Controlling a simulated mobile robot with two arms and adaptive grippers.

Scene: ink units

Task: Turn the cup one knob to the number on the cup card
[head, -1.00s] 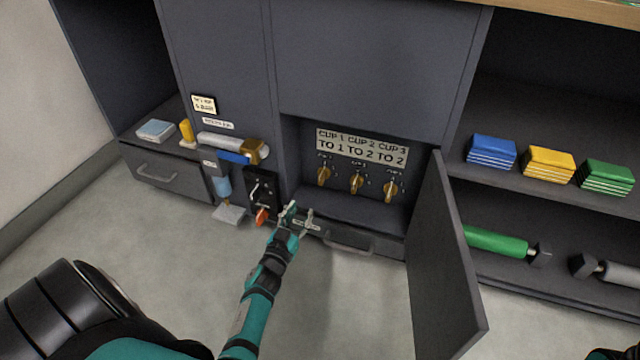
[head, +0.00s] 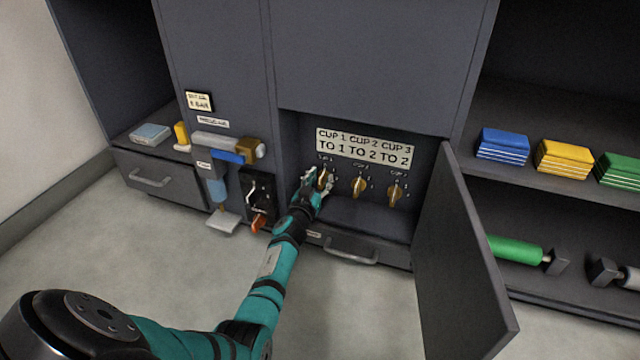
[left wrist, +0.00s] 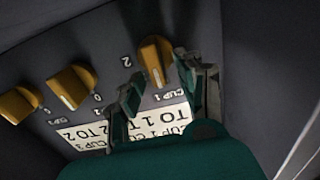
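The cup card (head: 364,147) reads CUP 1 TO 1, CUP 2 TO 2, CUP 3 TO 2, at the back of the open compartment. Below it are three golden knobs. The cup one knob (head: 323,179) is the leftmost; the left wrist view, upside down, shows it too (left wrist: 155,60). My left gripper (head: 318,186) is at this knob. In the left wrist view its fingers (left wrist: 160,70) are apart, one on each side of the knob; whether they touch it I cannot tell. The number it points at is unclear. My right gripper is out of view.
The cup two knob (head: 358,187) and cup three knob (head: 395,194) are to the right. An open door (head: 465,255) stands right of the compartment. A black panel with an orange-tipped lever (head: 259,200) is at the left. A drawer (head: 350,250) lies below.

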